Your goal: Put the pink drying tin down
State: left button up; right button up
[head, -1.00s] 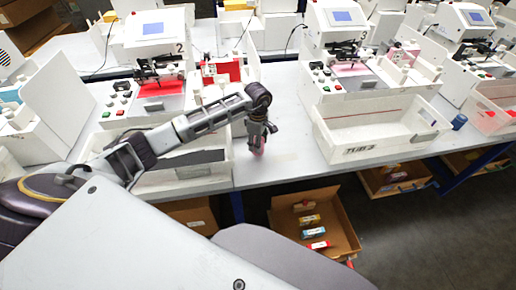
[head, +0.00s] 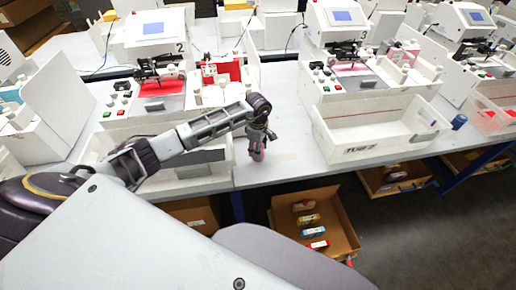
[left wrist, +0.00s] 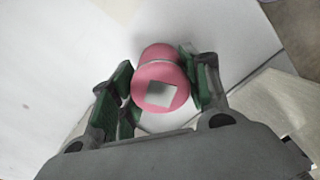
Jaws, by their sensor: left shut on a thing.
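The pink drying tin (left wrist: 158,72) is a pink cylinder with a pale square on its end. In the left wrist view it sits between the green-padded fingers of my left gripper (left wrist: 160,88), which is shut on it. In the head view the left gripper (head: 257,148) points down at the front of the white table (head: 285,165), in the gap between two plotter stations. A bit of pink (head: 258,155) shows at its fingertips. I cannot tell whether the tin touches the table top. My right gripper is not in view.
A white tray (head: 368,152) stands to the right of the gripper, and another white tray lies partly behind my left arm. Plotter 2 (head: 158,70) and another plotter (head: 345,60) stand behind. A cardboard box (head: 342,232) with several small rolls is below the table edge. Bare table surrounds the gripper.

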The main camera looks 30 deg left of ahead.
pick_arm(q)
jog(key=shift+f, duration=0.1)
jog(key=o, duration=0.8)
jog(key=shift+o, duration=1.2)
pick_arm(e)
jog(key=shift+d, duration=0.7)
